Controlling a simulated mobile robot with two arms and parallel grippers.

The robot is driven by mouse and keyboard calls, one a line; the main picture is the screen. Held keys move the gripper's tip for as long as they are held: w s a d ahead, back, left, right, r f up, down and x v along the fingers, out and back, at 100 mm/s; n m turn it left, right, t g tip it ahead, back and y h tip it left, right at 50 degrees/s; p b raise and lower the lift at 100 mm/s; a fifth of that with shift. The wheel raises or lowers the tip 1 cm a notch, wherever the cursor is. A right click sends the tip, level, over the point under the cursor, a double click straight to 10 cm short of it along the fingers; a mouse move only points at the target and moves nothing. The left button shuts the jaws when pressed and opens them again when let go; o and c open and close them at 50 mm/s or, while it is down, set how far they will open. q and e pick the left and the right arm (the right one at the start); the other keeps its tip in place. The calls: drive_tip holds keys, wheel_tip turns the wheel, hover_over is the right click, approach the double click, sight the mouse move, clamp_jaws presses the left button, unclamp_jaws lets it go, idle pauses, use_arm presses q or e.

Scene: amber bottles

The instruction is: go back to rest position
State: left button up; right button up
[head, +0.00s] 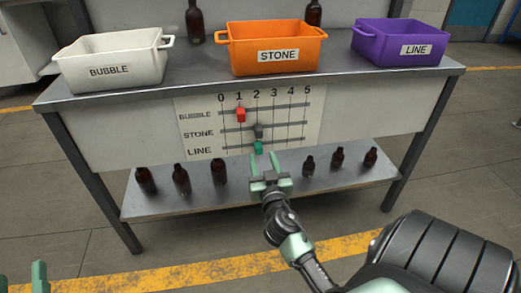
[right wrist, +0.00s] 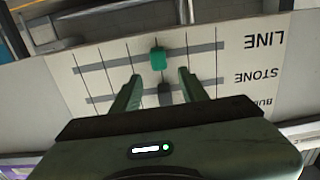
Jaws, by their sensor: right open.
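My right gripper (head: 268,160) is open and empty in front of the slider board (head: 312,130) on the table's front. Its fingers point at the board, just below the green slider (head: 258,147) in the head view. The green slider is on the LINE row near 2, the dark grey slider (head: 258,131) on the STONE row near 2, and the red slider (head: 241,114) on the BUBBLE row near 1. In the right wrist view, the green slider (right wrist: 158,60) shows beyond the open fingertips (right wrist: 160,77), apart from them. My left gripper (head: 21,275) shows at the bottom left corner, fingers apart.
A white BUBBLE bin (head: 135,52), orange STONE bin (head: 240,55) and purple LINE bin (head: 370,45) stand on the tabletop (head: 205,70). Amber bottles stand behind them (head: 195,22) and on the lower shelf (head: 181,180), on both sides of my right gripper. The floor in front is clear.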

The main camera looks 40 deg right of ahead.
drive_tip(key=shift+v, duration=1.2)
